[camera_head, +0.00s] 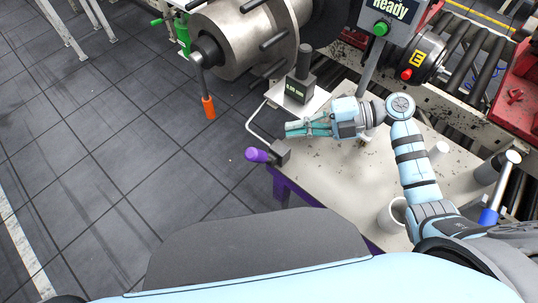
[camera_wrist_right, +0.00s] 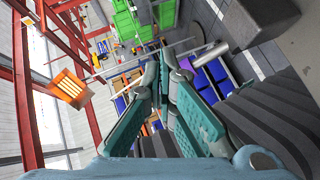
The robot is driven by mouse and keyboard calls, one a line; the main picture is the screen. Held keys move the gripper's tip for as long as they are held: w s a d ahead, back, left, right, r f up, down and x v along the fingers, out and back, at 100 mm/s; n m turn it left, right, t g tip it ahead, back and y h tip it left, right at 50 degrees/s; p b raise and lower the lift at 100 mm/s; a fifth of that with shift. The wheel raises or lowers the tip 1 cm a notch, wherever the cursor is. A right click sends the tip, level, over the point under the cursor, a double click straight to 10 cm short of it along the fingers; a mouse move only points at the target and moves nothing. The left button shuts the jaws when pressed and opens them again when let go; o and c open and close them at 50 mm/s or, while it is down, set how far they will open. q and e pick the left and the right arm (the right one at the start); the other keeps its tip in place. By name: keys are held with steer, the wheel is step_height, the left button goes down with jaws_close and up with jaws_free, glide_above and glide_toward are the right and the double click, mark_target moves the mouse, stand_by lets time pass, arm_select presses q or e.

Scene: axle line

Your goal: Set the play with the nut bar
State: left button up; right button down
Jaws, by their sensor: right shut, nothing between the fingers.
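A bar with an orange handle (camera_head: 209,107) hangs down from the dark end of the large grey drum (camera_head: 238,38) at the top; I take it to be the nut bar. A small dark gauge (camera_head: 298,88) with a green readout, too small to read surely, stands on a pale plate right of it. My right gripper (camera_head: 288,129) is shut and empty above the table's left edge, below the gauge and apart from the orange handle. Its teal fingers also fill the middle of the right wrist view (camera_wrist_right: 164,62). My left gripper is out of view.
A purple-handled lever (camera_head: 257,155) sticks out at the table's left corner, close below the right gripper. A "Ready" display (camera_head: 392,8) with a green button stands behind. A white cup (camera_head: 391,217) and a blue-handled tool (camera_head: 489,215) are at right. Left floor is clear.

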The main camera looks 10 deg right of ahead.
mark_target(263, 157)
steer(key=shift+w+a+f, duration=0.2)
steer(key=shift+a+f, duration=0.75)
steer(key=shift+a, duration=0.1)
steer(key=shift+m, duration=0.3)
steer(key=w+f, duration=0.1)
steer(key=w+a+f, duration=0.1)
steer(key=f, duration=0.1)
steer(key=shift+w+a, duration=0.15)
steer(key=shift+w, duration=0.25)
steer(key=shift+s+a+f, duration=0.1)
steer(key=shift+s+f, duration=0.05)
steer(key=shift+s, duration=0.05)
steer(key=s, duration=0.1)
steer(key=s+r, duration=0.1)
steer(key=shift+s+a, duration=0.25)
steer(key=shift+s, duration=0.1)
steer(key=shift+w+f, duration=0.15)
steer(key=shift+w, duration=0.1)
steer(key=shift+w+d+f, duration=0.15)
steer(key=shift+w, duration=0.3)
steer(key=shift+s, duration=0.3)
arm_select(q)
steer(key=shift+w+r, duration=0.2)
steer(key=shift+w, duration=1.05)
